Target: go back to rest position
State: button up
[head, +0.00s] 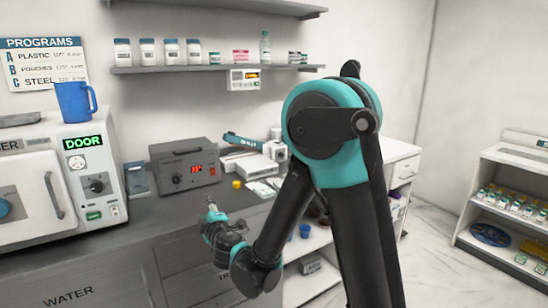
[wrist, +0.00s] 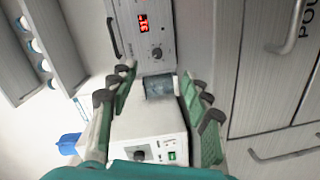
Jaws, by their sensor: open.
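My arm rises at the right of the head view and bends down to the left. My gripper (head: 212,208) is over the front part of the dark counter (head: 165,215), in front of the grey box with a red display (head: 185,167). In the wrist view my gripper (wrist: 158,77) has its two dark-and-green fingers spread wide apart. Nothing is held between them. A small blue-grey container (wrist: 159,87) shows in the gap, beyond the fingers and apart from them.
A white autoclave (head: 60,185) with a blue mug (head: 75,102) on top stands at left. A wall shelf (head: 215,69) holds bottles. A small yellow item (head: 236,184) lies on the counter. A low shelf unit (head: 510,205) stands right, with open floor before it.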

jog(key=d+f+m+g+h, duration=0.25)
jog(key=d+m+h, duration=0.3)
jog(key=d, duration=1.05)
jog(key=d+f+m+g+h, duration=0.1)
jog(key=d+f+m+h, duration=0.4)
jog(key=d, duration=1.1)
jog(key=s+d+f+m+g, duration=0.2)
jog(key=s+d+m, duration=0.1)
jog(key=s, duration=0.3)
jog(key=s+d+f+m+g+y, duration=0.1)
jog(key=s+d+f+m+g, duration=0.1)
jog(key=s, duration=0.5)
jog(key=s+d+f+m+g+y, duration=0.1)
jog(key=s+d+f+m+g, duration=0.2)
jog(key=s+d+m, duration=0.1)
jog(key=s+d, duration=0.1)
jog(key=s, duration=0.1)
jog(key=shift+s, duration=0.3)
jog(key=shift+y, duration=0.25)
dwell(2.4)
